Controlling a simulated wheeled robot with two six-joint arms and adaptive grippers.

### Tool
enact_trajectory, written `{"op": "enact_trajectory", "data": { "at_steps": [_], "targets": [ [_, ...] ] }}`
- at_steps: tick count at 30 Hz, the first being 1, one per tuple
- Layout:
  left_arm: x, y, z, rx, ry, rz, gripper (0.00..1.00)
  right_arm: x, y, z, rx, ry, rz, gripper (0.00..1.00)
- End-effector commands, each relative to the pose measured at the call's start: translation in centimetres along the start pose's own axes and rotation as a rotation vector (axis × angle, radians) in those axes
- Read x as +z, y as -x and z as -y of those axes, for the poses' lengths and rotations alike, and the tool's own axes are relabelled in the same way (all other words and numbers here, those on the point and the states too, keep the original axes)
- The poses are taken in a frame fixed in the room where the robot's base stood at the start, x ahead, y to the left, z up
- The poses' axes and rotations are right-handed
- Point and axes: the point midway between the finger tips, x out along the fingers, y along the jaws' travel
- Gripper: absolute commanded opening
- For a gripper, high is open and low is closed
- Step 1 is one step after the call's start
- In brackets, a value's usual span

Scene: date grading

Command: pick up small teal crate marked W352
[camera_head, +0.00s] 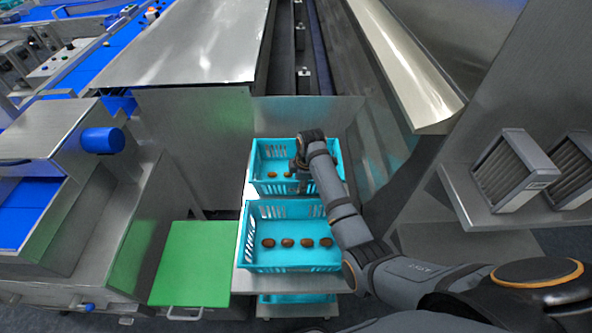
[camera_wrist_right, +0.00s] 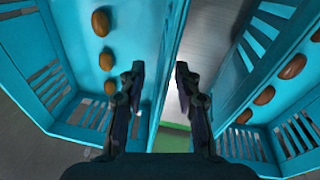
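Two teal crates holding brown dates sit one behind the other, a far crate (camera_head: 262,187) and a near crate (camera_head: 262,211). In the right wrist view the far crate (camera_wrist_right: 62,22) appears to be the left one and the near crate (camera_wrist_right: 226,106) the right one. My right gripper (camera_wrist_right: 160,80) is open and empty. Its fingers appear on either side of the far crate's near wall, one over the inside, one over the gap; contact is unclear. In the head view my right gripper (camera_head: 299,180) is partly hidden. No W352 mark is readable. My left gripper is not in view.
The crates rest on a metal stand (camera_head: 243,282), with another teal crate (camera_head: 297,309) below. A green panel (camera_head: 193,264) lies to the left. Grey slatted boxes (camera_head: 514,172) stand on a shelf at right. A metal machine rises behind the far crate.

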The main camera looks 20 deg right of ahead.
Motion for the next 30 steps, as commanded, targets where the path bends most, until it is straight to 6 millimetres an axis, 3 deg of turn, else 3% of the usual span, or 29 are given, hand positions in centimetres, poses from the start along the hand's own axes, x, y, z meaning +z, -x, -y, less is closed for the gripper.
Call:
{"op": "enact_trajectory", "data": {
  "at_steps": [1, 8, 25, 30],
  "targets": [
    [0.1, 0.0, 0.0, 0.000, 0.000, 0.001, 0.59, 0.0, 0.0, 0.0, 0.000, 0.000, 0.000, 0.29],
    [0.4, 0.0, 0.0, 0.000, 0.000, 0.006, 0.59, 0.0, 0.0, 0.0, 0.000, 0.000, 0.000, 0.00],
    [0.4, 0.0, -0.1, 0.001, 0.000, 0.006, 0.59, 0.0, 0.2, -0.1, 0.003, 0.000, 0.000, 0.00],
    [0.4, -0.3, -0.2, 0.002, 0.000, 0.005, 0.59, -0.3, 2.3, -0.5, 0.008, 0.001, -0.001, 0.00]
  ]
}}
